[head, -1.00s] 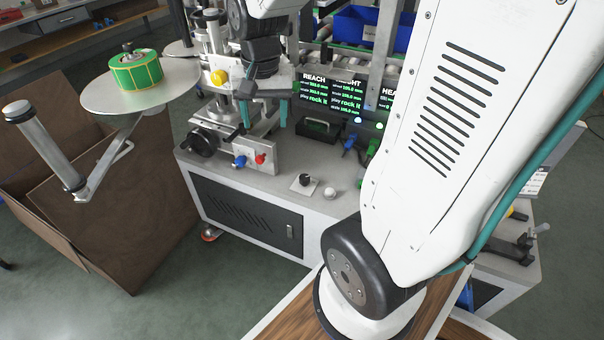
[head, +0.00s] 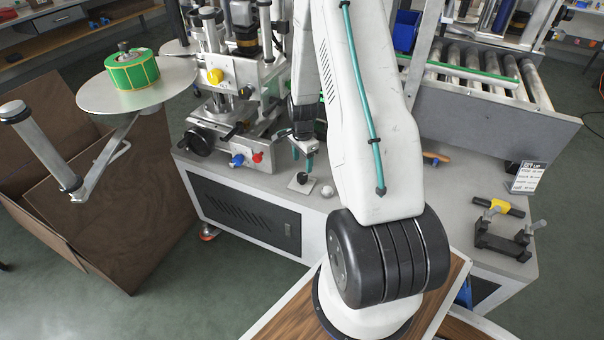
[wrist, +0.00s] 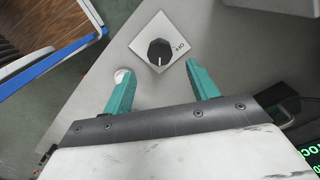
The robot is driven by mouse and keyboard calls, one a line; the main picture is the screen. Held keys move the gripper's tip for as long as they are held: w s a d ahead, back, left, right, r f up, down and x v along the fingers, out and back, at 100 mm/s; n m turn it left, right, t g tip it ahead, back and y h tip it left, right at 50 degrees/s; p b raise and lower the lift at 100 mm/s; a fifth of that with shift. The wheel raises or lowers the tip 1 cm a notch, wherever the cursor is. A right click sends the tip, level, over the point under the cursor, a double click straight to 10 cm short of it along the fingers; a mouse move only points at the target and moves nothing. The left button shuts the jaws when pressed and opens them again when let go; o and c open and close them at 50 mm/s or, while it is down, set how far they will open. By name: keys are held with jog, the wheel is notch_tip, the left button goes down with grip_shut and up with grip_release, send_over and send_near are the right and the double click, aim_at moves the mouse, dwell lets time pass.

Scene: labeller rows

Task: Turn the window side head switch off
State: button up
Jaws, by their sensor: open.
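A black rotary switch knob (wrist: 159,52) sits on a pale square plate on the grey bench top in the wrist view. A pale pointer line on the knob points toward the bottom of the picture, and small lettering beside it is too small to read surely. In the head view the switch plate (head: 299,184) is partly covered by my gripper (head: 304,166). My gripper (wrist: 160,68) is open and empty, its teal fingers pointing at the knob, one to each side and apart from it. No window side label is legible.
A small round white button (wrist: 122,76) is beside the left finger and shows in the head view too (head: 327,191). The labeller's blue knob (head: 237,160) and red knob (head: 257,157) stand to the left. My arm hides the display panels' place in the head view.

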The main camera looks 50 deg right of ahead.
aim_at(302, 175)
notch_tip(302, 175, down, 6)
jog(key=shift+f, duration=0.2)
jog(key=c, duration=1)
